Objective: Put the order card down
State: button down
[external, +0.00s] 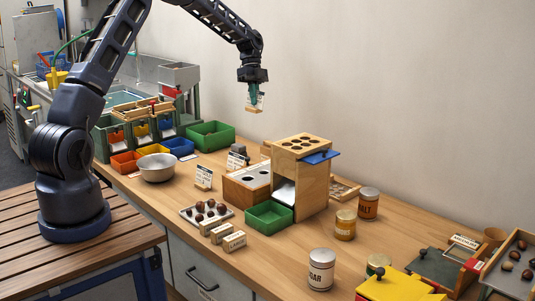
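My gripper (254,88) hangs in the air above the back of the counter, pointing down. It appears shut on a small white card in a wooden foot, the order card (261,101). The card is upright and well clear of the counter; its print is too small to read.
A tall wooden stand (313,187) with a holed top and a green tray (268,215) are mid-counter. A metal bowl (157,167), a chestnut tray (188,215) and a green bin (211,135) are nearby. Tins, including a sugar tin (320,270), stand right. Bare counter shows between bowl and cards.

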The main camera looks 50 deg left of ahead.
jog(key=w+d, duration=0.3)
jog(key=d, duration=1.6)
jog(key=s+d, duration=0.4)
jog(key=d, duration=1.1)
jog(key=s+d, duration=0.4)
jog(key=d, duration=1)
jog(key=s+d, duration=0.4)
jog(key=d, duration=1.1)
jog(key=shift+w+a+f, duration=0.1)
jog(key=shift+f, duration=6.05)
jog(key=shift+w+a+f, duration=0.1)
jog(key=shift+f, duration=6.05)
jog(key=shift+f, duration=0.15)
jog(key=c, duration=1.9)
grip_release()
jog(key=shift+o, duration=1.1)
